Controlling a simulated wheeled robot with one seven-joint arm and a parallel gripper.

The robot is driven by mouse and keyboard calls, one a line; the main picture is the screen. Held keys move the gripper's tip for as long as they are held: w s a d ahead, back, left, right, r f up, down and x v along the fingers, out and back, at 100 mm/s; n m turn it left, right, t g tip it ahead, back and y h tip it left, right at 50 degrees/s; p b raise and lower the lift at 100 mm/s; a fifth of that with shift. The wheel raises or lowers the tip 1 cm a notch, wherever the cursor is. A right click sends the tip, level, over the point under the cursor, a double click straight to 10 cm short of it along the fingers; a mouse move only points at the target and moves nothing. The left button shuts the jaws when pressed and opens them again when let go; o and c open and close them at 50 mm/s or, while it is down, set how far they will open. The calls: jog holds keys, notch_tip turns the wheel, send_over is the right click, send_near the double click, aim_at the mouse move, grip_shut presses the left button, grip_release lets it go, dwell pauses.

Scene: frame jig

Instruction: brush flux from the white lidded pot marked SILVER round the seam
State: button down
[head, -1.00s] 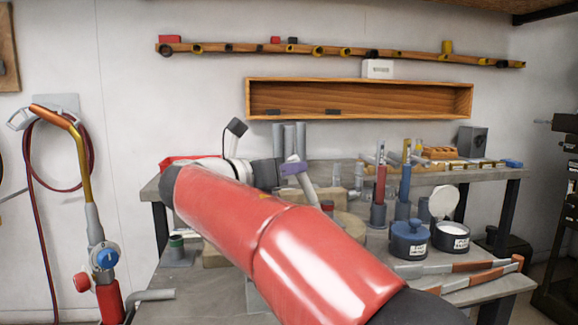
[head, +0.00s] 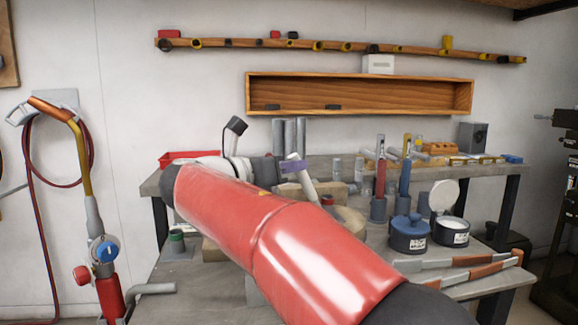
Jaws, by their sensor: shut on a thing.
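My gripper (head: 293,167) is beyond my red forearm, over the middle of the bench and well left of the pots. It is shut on a pale stick (head: 308,188) with a purple part near its top, held tilted. The stick's lower end is near a round tan block (head: 349,222). My arm hides much of the work; no seam can be made out.
A red-handled tool (head: 381,165) and a blue-handled tool (head: 405,180) stand in holders behind the pots. Long tongs-like tools (head: 450,272) lie at the front right. A torch (head: 92,215) hangs at the left. Grey cylinders (head: 289,135) stand behind my gripper.

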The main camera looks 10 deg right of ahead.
jog(key=shift+f, duration=0.2)
jog(key=shift+w, duration=0.1)
jog(key=w, duration=0.2)
jog(key=w+a, duration=0.1)
jog(key=w, duration=0.1)
jog(key=shift+w, duration=0.4)
dwell(0.5)
jog(key=shift+s, duration=0.1)
jog(key=s, duration=0.3)
jog(key=s+b, duration=0.1)
jog(key=s, duration=0.1)
jog(key=shift+d, duration=0.25)
dwell(0.4)
jog(key=shift+w, duration=0.15)
